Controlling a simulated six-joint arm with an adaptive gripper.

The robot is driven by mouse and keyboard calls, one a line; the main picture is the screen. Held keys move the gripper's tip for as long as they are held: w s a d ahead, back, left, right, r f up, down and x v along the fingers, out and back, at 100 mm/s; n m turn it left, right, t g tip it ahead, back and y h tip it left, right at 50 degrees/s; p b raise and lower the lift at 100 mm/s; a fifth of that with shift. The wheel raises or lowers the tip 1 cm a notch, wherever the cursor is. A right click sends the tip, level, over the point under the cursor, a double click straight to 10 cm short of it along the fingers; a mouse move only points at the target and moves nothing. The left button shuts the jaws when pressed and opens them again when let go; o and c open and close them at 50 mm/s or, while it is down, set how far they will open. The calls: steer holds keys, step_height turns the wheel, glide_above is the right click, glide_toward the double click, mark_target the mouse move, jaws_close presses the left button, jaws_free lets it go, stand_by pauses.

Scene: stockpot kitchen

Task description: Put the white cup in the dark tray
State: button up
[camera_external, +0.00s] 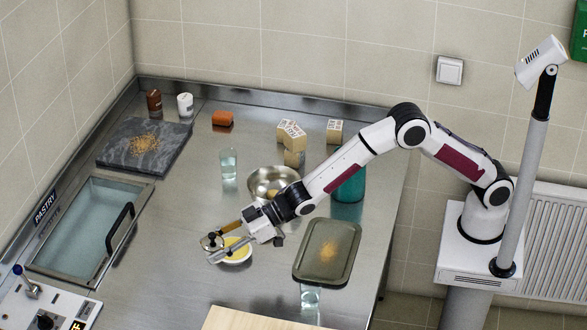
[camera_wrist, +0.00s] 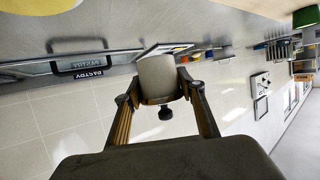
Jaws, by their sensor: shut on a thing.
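My gripper (camera_wrist: 160,88) is shut on the white cup (camera_wrist: 157,76), which sits between its two fingers in the wrist view. In the external view my gripper (camera_external: 212,248) is at the middle left of the counter, over or beside a bowl of yellow contents. The cup is largely hidden there by the fingers, and its exact tilt is hard to tell. The dark tray (camera_external: 309,268) lies flat to the right of my gripper, with orange-brown crumbs on it.
A white bowl with yellow contents (camera_external: 238,257) is close under my gripper. A steel bowl (camera_external: 262,188), a clear glass (camera_external: 228,165), wooden-looking blocks (camera_external: 290,131) and a teal container (camera_external: 349,188) stand behind. Another glass (camera_external: 311,300) is in front of the tray.

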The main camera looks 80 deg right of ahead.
steer(key=d+r, duration=0.2)
steer(key=d, duration=1)
steer(key=d+r, duration=0.3)
steer(key=d, duration=0.8)
steer(key=s+a+f+n+g+y, duration=0.1)
steer(key=s+f+n+g+y, duration=0.1)
steer(key=s, duration=1.1)
steer(key=s+a+f+n+g+y, duration=0.2)
steer(key=s+n+g+y, duration=0.1)
steer(key=s, duration=1)
steer(key=shift+s+f+n+g, duration=0.2)
steer(key=shift+s+n+g, duration=0.25)
steer(key=shift+n, duration=0.45)
steer(key=shift+f, duration=0.1)
steer(key=shift+f, duration=2.85)
steer(key=shift+f, duration=0.1)
